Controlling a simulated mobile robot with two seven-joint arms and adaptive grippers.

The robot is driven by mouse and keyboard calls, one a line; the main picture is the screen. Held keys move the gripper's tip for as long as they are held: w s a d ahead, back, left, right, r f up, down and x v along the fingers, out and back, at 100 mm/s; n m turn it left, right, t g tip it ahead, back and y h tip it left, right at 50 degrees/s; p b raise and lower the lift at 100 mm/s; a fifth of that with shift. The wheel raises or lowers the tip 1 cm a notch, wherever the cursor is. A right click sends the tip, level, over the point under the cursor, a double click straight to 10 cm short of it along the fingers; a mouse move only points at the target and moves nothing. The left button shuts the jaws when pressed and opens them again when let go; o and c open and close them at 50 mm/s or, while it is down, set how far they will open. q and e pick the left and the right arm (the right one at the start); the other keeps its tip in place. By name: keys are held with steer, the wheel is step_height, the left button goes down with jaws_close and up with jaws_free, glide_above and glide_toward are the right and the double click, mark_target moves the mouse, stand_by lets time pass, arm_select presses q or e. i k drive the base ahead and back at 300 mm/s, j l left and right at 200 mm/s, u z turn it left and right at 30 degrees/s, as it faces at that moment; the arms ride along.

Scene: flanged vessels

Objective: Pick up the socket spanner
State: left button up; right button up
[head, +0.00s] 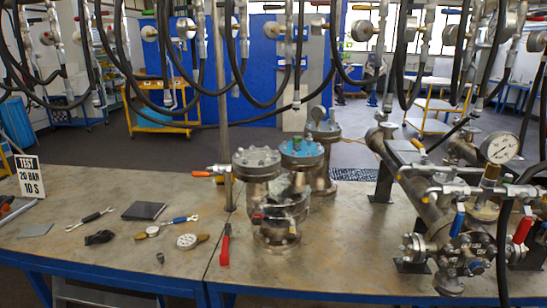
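Several hand tools lie on the metal-topped workbench (120,262) at the left. A silver double-ended tool with a dark middle (90,219) lies at an angle there; it looks like a spanner. A small grey cylinder (160,258), perhaps a socket, stands nearer the front. A red-handled tool (224,245) lies by the seam between the bench tops. I cannot tell for certain which is the socket spanner. Neither of my grippers is in view.
Flanged vessels (281,230) stand at mid-bench. Piping with valves and a pressure gauge (501,147) fills the right. Black hoses (165,105) hang over the back. A dark plate (144,211), black item (99,238), white-faced gauge (187,241) and test sign (30,176) are at left.

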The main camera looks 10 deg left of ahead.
mark_target(223, 258)
steer(key=i+l+u, duration=0.2)
steer(key=i, duration=0.25)
steer(key=i+l+u, duration=0.25)
steer(key=i, duration=0.2)
steer(key=i+l+u, duration=0.2)
steer(key=i, duration=0.25)
steer(key=l, duration=0.1)
